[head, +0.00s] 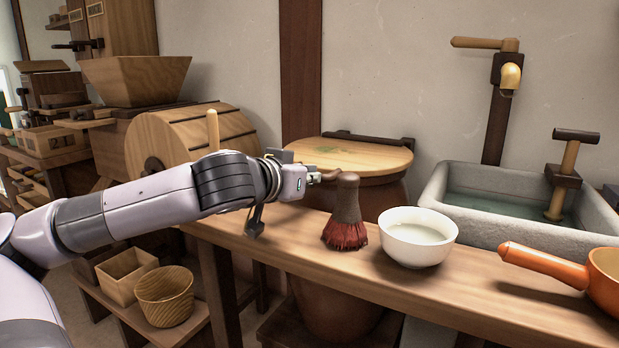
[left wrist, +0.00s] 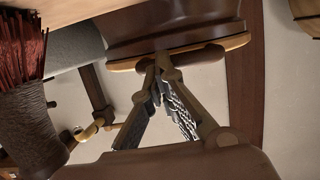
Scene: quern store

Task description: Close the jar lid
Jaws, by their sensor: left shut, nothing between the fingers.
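The large brown jar (head: 368,199) stands behind the counter. Its round pale wooden lid (head: 355,155) lies flat across the top, with no clear gap visible. The jar (left wrist: 170,18) and the lid's edge (left wrist: 208,50) appear upside down at the top of the left wrist view. My left gripper (head: 326,176) is shut and empty in front of the jar, just below lid height, close to the brush handle. Its fingertips (left wrist: 161,64) meet near the lid's edge in the left wrist view; I cannot tell whether they touch it. My right gripper is not in view.
A red-bristled brush (head: 345,213) stands on the counter (head: 300,242), beside a white bowl (head: 417,236) and an orange pan (head: 545,265). A stone sink (head: 480,225) lies behind right. A wooden drum (head: 190,135) stands left. The counter's front left is clear.

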